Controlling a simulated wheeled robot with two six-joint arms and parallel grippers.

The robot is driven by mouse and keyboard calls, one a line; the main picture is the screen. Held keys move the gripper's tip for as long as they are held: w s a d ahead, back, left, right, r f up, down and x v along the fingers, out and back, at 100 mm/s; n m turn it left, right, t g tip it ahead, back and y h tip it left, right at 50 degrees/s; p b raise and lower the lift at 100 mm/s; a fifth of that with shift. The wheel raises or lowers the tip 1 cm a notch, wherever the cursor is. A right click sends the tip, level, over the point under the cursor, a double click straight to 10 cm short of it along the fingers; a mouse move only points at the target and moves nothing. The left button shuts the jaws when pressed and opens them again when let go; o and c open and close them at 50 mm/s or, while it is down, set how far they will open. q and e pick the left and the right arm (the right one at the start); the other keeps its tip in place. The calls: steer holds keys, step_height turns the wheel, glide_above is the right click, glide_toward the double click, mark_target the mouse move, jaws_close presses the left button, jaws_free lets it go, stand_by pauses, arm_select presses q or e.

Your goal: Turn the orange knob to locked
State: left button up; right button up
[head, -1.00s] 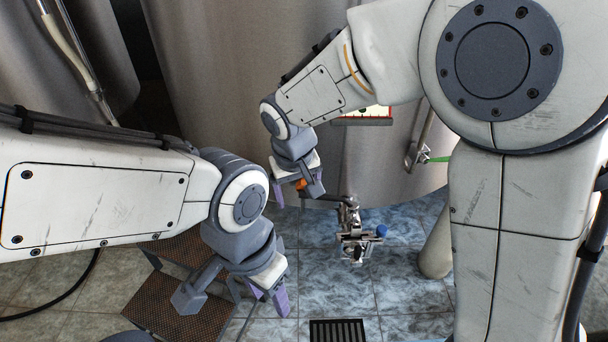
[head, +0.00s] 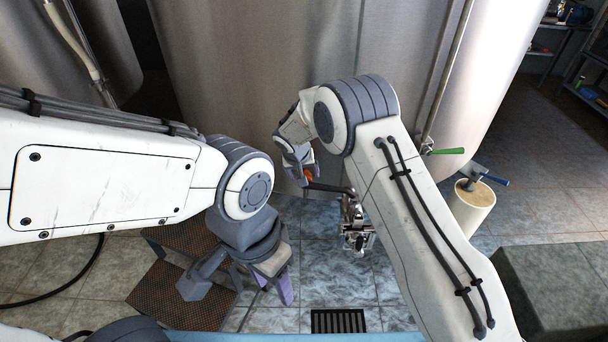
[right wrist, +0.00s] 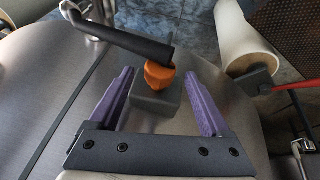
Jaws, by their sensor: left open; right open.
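The orange knob (right wrist: 158,76) sits on a grey block (right wrist: 155,102) on the steel tank. In the right wrist view it lies between the purple fingers of my right gripper (right wrist: 159,78), which is open with a gap on both sides. A black lever handle (right wrist: 125,38) passes close to the knob. In the head view the knob (head: 309,175) is a small orange spot beside my right gripper (head: 306,172). I cannot read any lock marking. My left gripper (head: 274,288) is open and empty, low over the floor and away from the knob.
A metal valve fitting (head: 354,225) stands below the knob. A green-handled valve (head: 447,151) and a pale cylinder with a blue handle (head: 472,205) are at right. A brown perforated step (head: 165,300) and a floor drain (head: 338,321) lie below.

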steer(key=shift+x, duration=1.1)
jaws_close()
steer(key=shift+d+r+p, duration=0.1)
steer(key=shift+p, duration=0.2)
steer(key=y+p, duration=0.2)
steer(key=p, duration=0.2)
steer(key=shift+s+r, duration=0.1)
steer(key=shift+s, duration=0.05)
steer(key=shift+m+y+p, duration=0.3)
steer(key=shift+y+p, duration=0.1)
